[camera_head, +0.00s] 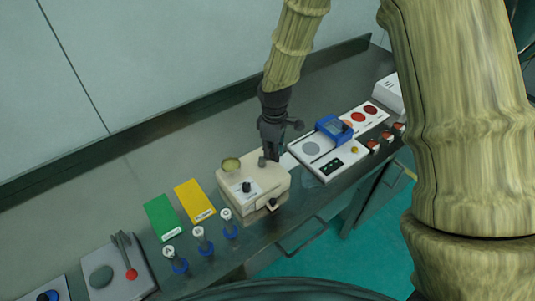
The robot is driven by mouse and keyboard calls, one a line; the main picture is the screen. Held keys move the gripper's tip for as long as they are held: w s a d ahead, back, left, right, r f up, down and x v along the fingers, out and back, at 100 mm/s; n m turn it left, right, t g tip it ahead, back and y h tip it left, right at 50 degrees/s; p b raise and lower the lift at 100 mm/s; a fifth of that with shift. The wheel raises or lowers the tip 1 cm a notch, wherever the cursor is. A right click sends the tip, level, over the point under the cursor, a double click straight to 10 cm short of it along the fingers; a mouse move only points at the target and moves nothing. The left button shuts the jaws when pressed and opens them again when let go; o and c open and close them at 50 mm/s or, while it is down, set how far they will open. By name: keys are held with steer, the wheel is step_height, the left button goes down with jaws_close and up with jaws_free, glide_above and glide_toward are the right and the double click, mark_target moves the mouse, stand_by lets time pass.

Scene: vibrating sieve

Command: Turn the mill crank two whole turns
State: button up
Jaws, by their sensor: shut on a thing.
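The mill (270,186) is a beige box near the bench's front edge, with a round olive-coloured hopper (230,164) on its top left and a black knob on its face. My gripper (267,155) points down over the mill's back right corner. It is shut on the crank's grey handle (262,161), of which only a small part shows. The fingers hide most of the crank, so its arm and exact angle cannot be told. A dark round part sits low on the mill's front right.
A white device (312,150) with a blue frame (335,128) stands close on the right. Green (163,216) and yellow (194,200) cards and several blue-based labelled pieces (198,234) lie to the left. A grey plate (117,272) is further left. The bench behind the mill is clear.

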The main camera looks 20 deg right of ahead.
stand_by(0.4)
steer(key=shift+s+a, duration=0.4)
steer(key=shift+s, duration=0.4)
steer(key=shift+s+a+r, duration=0.1)
steer(key=shift+a, duration=0.05)
steer(key=shift+s+a+p, duration=0.35)
steer(key=shift+s+a, duration=0.1)
steer(key=shift+a, duration=0.2)
steer(key=shift+a, duration=0.1)
steer(key=shift+a, duration=0.8)
